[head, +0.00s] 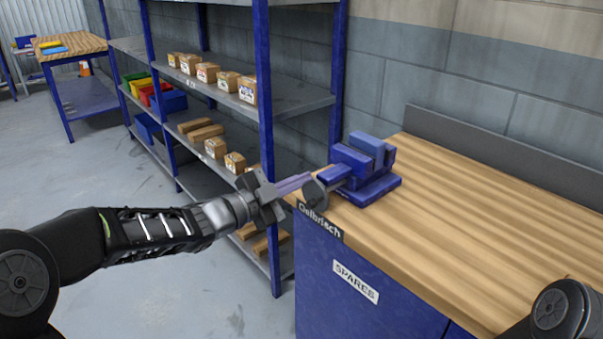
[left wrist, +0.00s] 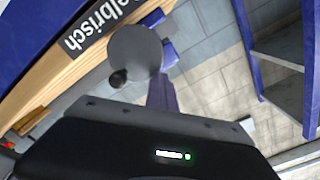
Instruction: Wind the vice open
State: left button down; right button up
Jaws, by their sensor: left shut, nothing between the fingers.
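The blue vice (head: 372,188) sits on the near left corner of the wooden bench. Its grey round handwheel (head: 314,194) faces out past the bench's left edge. In the left wrist view the handwheel (left wrist: 136,50) shows as a disc with a dark knob (left wrist: 118,78) on its lower left rim. The vice body is mostly hidden behind it there. My left gripper (head: 306,178) is shut and empty, its fingers pointing at the wheel. The fingers (left wrist: 161,84) end close to the wheel's lower right rim; I cannot tell whether they touch. My right gripper is out of view.
The bench top (head: 490,215) is clear right of the vice. Its blue front carries a SPARES label (head: 356,282). A blue-post shelf rack (head: 265,120) with small boxes stands close behind my left gripper. The floor (head: 140,290) at left is open.

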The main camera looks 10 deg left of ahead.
pick_arm(q)
jog(key=shift+w+a+f+n+p, duration=0.1)
jog(key=shift+w+a+n+p, duration=0.2)
jog(key=shift+n+p, duration=0.4)
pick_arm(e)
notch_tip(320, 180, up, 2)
pick_arm(q)
jog(key=shift+a, duration=0.1)
jog(key=n+p, duration=0.2)
jog(key=a+n+p, duration=0.1)
jog(key=shift+w+f+n, duration=0.35)
jog(key=shift+f+n, duration=0.05)
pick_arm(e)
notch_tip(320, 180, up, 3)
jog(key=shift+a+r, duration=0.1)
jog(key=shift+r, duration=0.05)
pick_arm(q)
jog(key=shift+w+a+f+n+p, duration=0.15)
jog(key=shift+f+n+p, duration=0.15)
jog(key=shift+n+p, duration=0.5)
jog(key=shift+w+a+f+n+p, duration=0.15)
jog(key=shift+f+n+p, duration=0.1)
jog(key=shift+n+p, duration=0.55)
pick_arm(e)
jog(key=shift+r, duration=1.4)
